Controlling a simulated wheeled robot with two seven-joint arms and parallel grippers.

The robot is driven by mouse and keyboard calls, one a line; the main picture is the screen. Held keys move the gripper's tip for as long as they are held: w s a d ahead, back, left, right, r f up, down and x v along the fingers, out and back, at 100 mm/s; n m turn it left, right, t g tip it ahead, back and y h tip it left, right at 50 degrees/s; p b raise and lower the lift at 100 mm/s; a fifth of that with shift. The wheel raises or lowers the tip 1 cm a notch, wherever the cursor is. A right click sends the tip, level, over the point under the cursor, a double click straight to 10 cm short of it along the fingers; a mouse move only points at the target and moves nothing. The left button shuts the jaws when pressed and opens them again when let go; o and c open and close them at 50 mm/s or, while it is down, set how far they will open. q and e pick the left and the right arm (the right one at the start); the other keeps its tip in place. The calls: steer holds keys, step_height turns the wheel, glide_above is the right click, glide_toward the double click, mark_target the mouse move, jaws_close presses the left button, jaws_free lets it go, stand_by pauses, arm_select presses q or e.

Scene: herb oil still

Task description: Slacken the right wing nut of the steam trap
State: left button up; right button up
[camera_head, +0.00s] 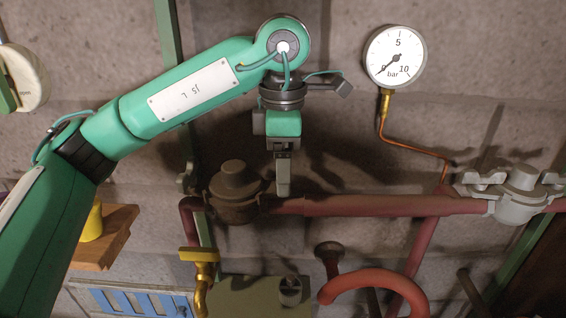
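The steam trap looks to be the pale grey fitting (515,205) on the red pipe at the right, with a domed cap. A left wing nut (483,178) and a right wing nut (551,179) sit either side of the cap. My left gripper (283,188) points down in front of the pipe near the middle, well left of the trap and apart from both nuts. Its fingers show edge-on, so I cannot tell their opening; no held object shows. My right gripper is not in view.
A pressure gauge (395,57) hangs on the wall, with a thin copper tube (408,146) running down towards the trap. A dark brown domed fitting (236,190) sits on the pipe (390,206) by my gripper. A yellow-handled valve (199,256) and a curved red pipe (375,280) are below.

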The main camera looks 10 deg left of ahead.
arm_select(q)
steer(key=shift+o, duration=0.6)
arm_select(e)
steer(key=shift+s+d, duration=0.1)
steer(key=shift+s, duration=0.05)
arm_select(q)
step_height(320, 180, up, 12)
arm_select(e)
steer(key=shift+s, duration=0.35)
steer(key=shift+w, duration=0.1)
